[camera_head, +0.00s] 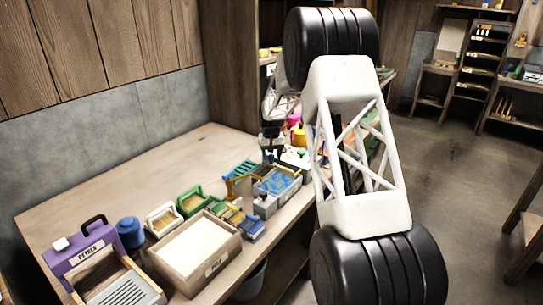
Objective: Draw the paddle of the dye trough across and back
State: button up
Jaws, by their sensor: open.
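A tray with blue and yellow marbled contents, which looks like the dye trough (292,190), sits near the front edge of the bench. I cannot make out its paddle for sure. My gripper (271,155) is small and dark in this view. It points down just behind the trough, at its far side, and is open with nothing seen in it. My white lattice arm hides much of the bench to the right of the trough.
The wooden bench (110,178) is bare along the wall. Left of the trough are small coloured boxes, a green frame (191,201), a PULP box (196,252), a blue jar (130,232) and a purple PETALS box (84,254). A teal rack (242,171) stands close behind the trough.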

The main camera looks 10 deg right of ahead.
jog(key=shift+c, duration=0.5)
grip_shut()
jog(key=shift+s+a, duration=3.35)
jog(key=shift+a, duration=0.05)
jog(key=shift+o, duration=0.5)
grip_release()
jog(key=shift+r, duration=0.1)
notch_tip(320, 180, up, 8)
jog(key=shift+f, duration=0.2)
